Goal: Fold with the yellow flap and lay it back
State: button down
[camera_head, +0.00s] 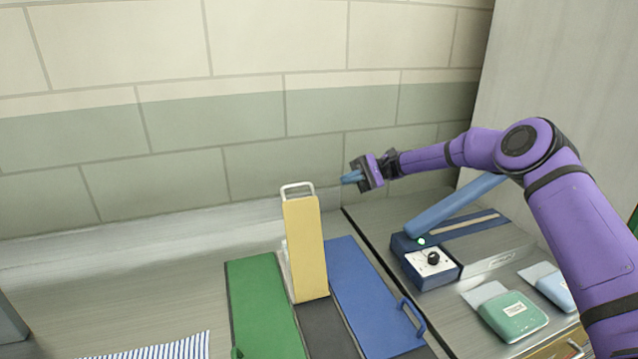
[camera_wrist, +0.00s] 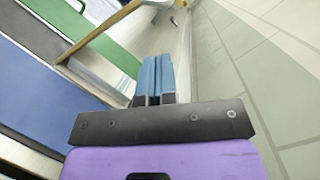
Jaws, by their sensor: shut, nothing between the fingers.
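The yellow flap (camera_head: 306,250) stands raised, nearly upright, with a white handle (camera_head: 297,187) at its top edge. In the wrist view it shows edge-on as a tan strip (camera_wrist: 98,33). A green flap (camera_head: 262,300) lies flat to its left and a blue flap (camera_head: 372,295) lies flat to its right. A dark grey panel (camera_head: 326,330) lies between them in front of the yellow flap. My gripper (camera_head: 346,179) is shut and empty, to the right of the white handle and apart from it, near the back wall. Its blue fingers also show together in the wrist view (camera_wrist: 154,75).
A sealer-like device (camera_head: 432,268) with a raised blue arm and a black knob stands to the right. Green and blue pouches (camera_head: 512,315) lie in front of it. A striped cloth (camera_head: 160,348) lies at the front left. The left counter is mostly clear.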

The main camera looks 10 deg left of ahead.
jog(key=w+f+g+y, duration=0.1)
jog(key=w+f+y, duration=0.1)
jog(key=w+f, duration=0.15)
jog(key=s+a+r, duration=0.4)
jog(key=s+a, duration=0.3)
jog(key=s, duration=0.3)
jog(key=shift+a+r, duration=0.15)
jog(key=shift+r, duration=0.05)
